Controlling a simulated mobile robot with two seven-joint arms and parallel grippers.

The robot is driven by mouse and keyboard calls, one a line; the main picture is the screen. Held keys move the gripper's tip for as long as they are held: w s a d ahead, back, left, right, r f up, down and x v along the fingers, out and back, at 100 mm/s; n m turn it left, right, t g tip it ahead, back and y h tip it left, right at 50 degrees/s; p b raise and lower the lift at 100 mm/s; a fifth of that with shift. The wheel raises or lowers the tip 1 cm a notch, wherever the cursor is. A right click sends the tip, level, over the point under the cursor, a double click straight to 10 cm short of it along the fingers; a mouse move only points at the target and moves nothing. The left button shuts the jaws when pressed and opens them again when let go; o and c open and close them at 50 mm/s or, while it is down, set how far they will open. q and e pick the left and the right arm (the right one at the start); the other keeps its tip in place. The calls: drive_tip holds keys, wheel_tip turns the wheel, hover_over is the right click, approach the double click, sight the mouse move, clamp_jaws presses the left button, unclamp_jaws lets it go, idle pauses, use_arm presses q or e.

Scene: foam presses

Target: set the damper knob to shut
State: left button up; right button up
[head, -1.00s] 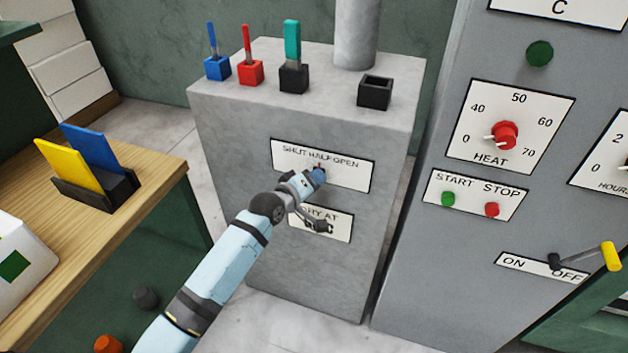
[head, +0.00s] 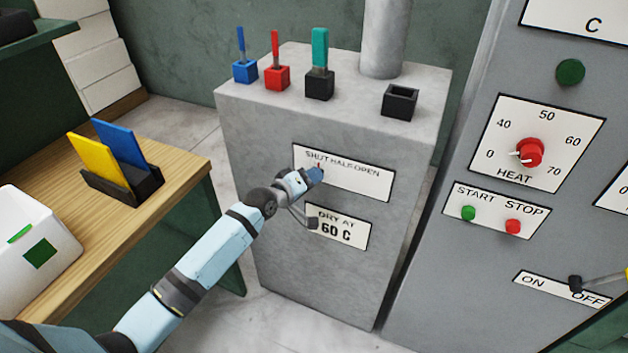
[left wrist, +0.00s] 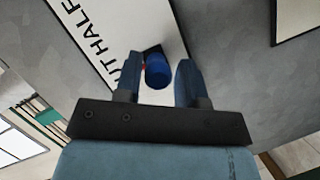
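The damper knob (head: 316,174) is a small blue knob with a red mark, on the white SHUT–HALF–OPEN label (head: 355,180) of the grey cabinet. Its red mark sits under the word SHUT. In the left wrist view the blue knob (left wrist: 157,72) lies between the two fingers, close to both, with its red mark beside the letters UT. My right gripper is out of view.
The DRY AT 60 C label (head: 340,228) is just below my left wrist. A heat dial (head: 530,152) and start and stop buttons (head: 490,220) are on the panel at right. A wooden table (head: 180,180) with a card holder stands at left.

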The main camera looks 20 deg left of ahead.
use_arm(q)
drive_tip(key=shift+o, duration=0.9)
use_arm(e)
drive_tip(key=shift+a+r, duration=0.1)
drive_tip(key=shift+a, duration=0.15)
use_arm(q)
drive_tip(key=shift+s, duration=0.1)
drive_tip(key=shift+s, duration=0.2)
drive_tip(key=v, duration=1.3)
drive_tip(key=shift+a+p, duration=0.15)
drive_tip(key=shift+p, duration=0.25)
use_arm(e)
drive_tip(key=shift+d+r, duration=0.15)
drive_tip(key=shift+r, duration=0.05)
use_arm(q)
drive_tip(key=shift+s+r, duration=0.1)
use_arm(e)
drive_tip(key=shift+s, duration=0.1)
